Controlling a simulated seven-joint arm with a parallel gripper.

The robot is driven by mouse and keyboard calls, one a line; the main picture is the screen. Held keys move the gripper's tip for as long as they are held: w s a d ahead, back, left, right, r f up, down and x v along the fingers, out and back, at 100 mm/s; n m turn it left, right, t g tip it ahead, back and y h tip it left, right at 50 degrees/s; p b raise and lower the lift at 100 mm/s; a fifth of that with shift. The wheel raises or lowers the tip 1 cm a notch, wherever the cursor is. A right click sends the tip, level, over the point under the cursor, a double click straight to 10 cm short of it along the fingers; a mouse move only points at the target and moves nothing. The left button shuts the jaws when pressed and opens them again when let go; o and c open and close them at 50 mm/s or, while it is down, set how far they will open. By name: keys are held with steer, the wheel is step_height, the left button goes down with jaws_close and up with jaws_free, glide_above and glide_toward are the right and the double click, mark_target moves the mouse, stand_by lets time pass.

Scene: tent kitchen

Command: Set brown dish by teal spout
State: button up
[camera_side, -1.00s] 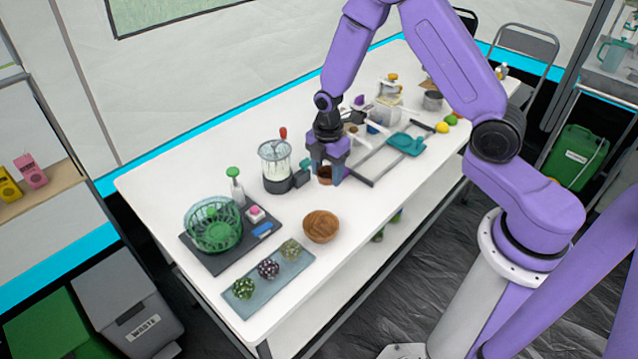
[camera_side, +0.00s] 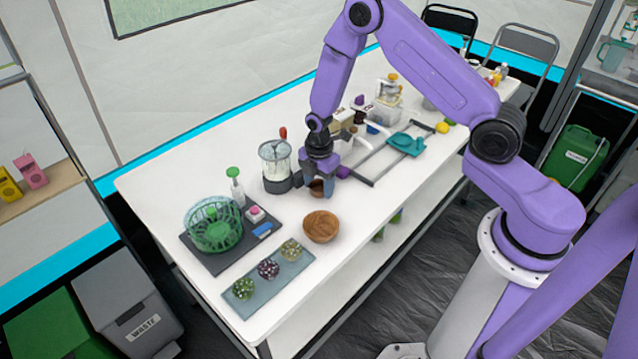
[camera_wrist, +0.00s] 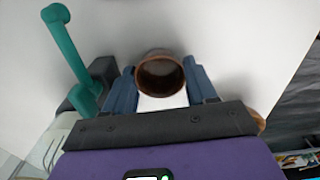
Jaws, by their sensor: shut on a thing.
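The brown dish (camera_wrist: 160,77) is small and round, with a dark inside. My gripper (camera_wrist: 160,85) is shut on it, with blue-grey fingers on either side. In the side view my gripper (camera_side: 323,190) holds the brown dish (camera_side: 316,187) at or just above the white table; I cannot tell whether it touches. The teal spout (camera_wrist: 66,45) sticks out at the left of the wrist view, beside a dark base and apart from the dish. In the side view the clear jug dispenser (camera_side: 276,163) stands just left of my gripper, which partly hides the spout side.
A wooden bowl (camera_side: 321,226) stands in front of my gripper. A green basket (camera_side: 214,224) on a dark mat and a grey tray (camera_side: 240,301) with several small round things lie at left. A grey frame (camera_side: 365,181) and a teal item (camera_side: 407,144) lie at right.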

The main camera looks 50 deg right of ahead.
steer(key=shift+f, duration=0.1)
steer(key=o, duration=0.5)
step_height(320, 180, up, 12)
steer(key=s+a+r+m, duration=0.2)
steer(key=s+a+r, duration=0.3)
steer(key=s+r, duration=0.15)
steer(key=s+r+m, duration=0.1)
steer(key=s+r, duration=0.1)
steer(key=s, duration=0.6)
steer(key=s+d+r+m, duration=0.1)
steer(key=s+r, duration=0.2)
steer(key=s, duration=0.5)
steer(key=s+r+m, duration=0.2)
steer(key=s, duration=0.6)
steer(key=shift+s+d+r, duration=0.2)
steer(key=shift+s, duration=0.05)
